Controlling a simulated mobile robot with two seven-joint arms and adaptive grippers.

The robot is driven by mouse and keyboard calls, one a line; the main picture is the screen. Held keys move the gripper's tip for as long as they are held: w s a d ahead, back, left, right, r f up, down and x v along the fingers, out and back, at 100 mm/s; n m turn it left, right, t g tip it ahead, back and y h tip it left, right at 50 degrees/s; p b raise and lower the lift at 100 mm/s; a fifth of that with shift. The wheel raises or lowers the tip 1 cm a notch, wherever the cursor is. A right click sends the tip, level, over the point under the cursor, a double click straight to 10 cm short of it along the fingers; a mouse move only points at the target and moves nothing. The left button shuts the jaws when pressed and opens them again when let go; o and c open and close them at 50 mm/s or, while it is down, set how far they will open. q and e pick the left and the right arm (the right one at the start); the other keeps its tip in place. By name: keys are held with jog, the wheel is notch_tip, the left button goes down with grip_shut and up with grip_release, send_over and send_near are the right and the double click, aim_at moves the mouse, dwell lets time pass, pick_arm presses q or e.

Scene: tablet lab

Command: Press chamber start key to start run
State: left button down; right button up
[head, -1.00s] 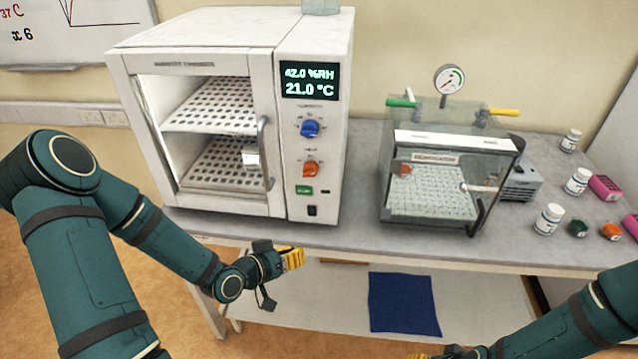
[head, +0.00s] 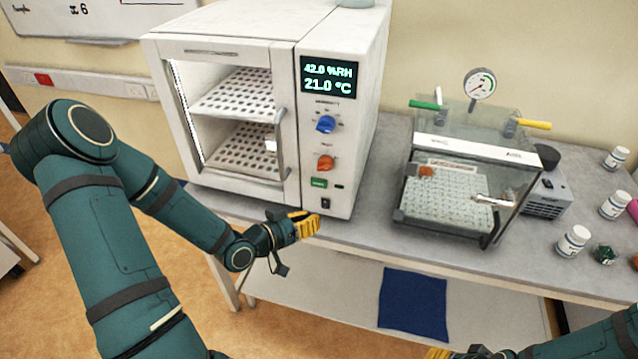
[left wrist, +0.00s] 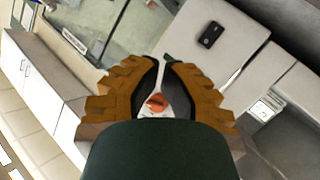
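The white humidity chamber (head: 347,140) stands on the bench at the left, its display (head: 329,77) lit with 42.0 %RH and 21.0 °C. The small green start key (head: 319,183) sits low on its front panel, under the orange knob (head: 326,163). A dark switch (head: 325,203) is below the key. My left gripper (head: 307,226), with yellow fingers, is just below and in front of the panel, apart from the key. My right gripper (head: 447,353) is mostly cut off at the bottom edge.
A clear desiccator box (head: 455,195) with a gauge stands right of the chamber. Several bottles (head: 573,241) are at the far right of the bench. The chamber's door handle (head: 280,145) sticks out left of the panel. A blue mat (head: 412,303) lies on the lower shelf.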

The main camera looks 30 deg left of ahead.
pick_arm(q)
send_near(332, 187)
jog(key=shift+d+x, duration=0.15)
jog(key=shift+x, duration=1.15)
jog(key=shift+d+x, duration=0.2)
jog(key=shift+x, duration=1.05)
jog(key=shift+s+f, duration=0.1)
jog(key=shift+f, duration=0.1)
jog(key=shift+w+a, duration=0.1)
jog(key=shift+w, duration=0.2)
jog(key=shift+w+a+b, duration=0.1)
jog(key=shift+w+b, duration=0.2)
jog(key=shift+s, duration=0.1)
dwell(0.3)
jog(key=shift+s, duration=0.65)
jog(key=shift+s+d, duration=0.25)
jog(key=shift+s, duration=0.55)
jog(key=shift+s+d, duration=0.25)
jog(key=shift+s, duration=0.55)
jog(key=shift+s+d, duration=0.25)
jog(key=shift+s, duration=0.55)
